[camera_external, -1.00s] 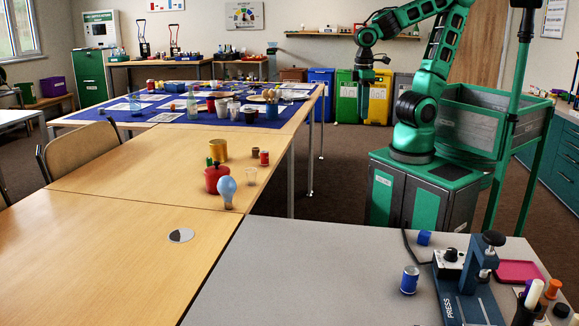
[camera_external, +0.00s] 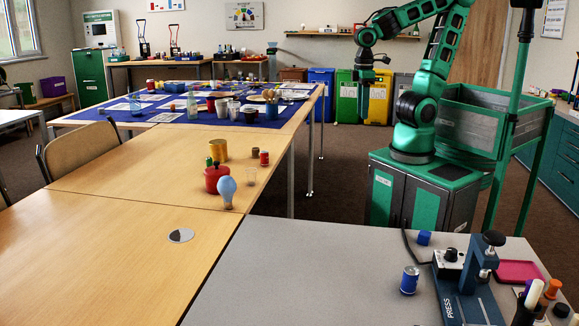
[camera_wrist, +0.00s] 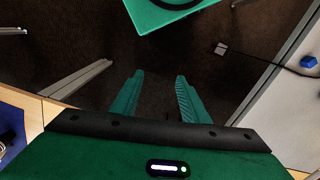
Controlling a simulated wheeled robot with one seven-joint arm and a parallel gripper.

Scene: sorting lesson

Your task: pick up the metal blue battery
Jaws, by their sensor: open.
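A blue cylinder with silver metal ends (camera_external: 409,280) stands upright on the grey table, left of the press; it looks like the metal blue battery. A smaller plain blue block (camera_external: 424,238) lies behind it near a black cable. A blue block also shows at the right edge of the wrist view (camera_wrist: 309,62), on the light table top beside a cable. My gripper (camera_wrist: 156,84) is open and empty, its two green fingers apart over the dark floor. In the external view my gripper (camera_external: 372,82) hangs high above the floor, far behind the grey table and apart from the cylinder.
A blue press (camera_external: 470,290) stands right of the cylinder, with a pink tray (camera_external: 518,271) and a holder with pens (camera_external: 528,305) beside it. The grey table (camera_external: 300,275) is bare to the left. Wooden tables hold a red pot (camera_external: 216,180) and a light bulb (camera_external: 227,190).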

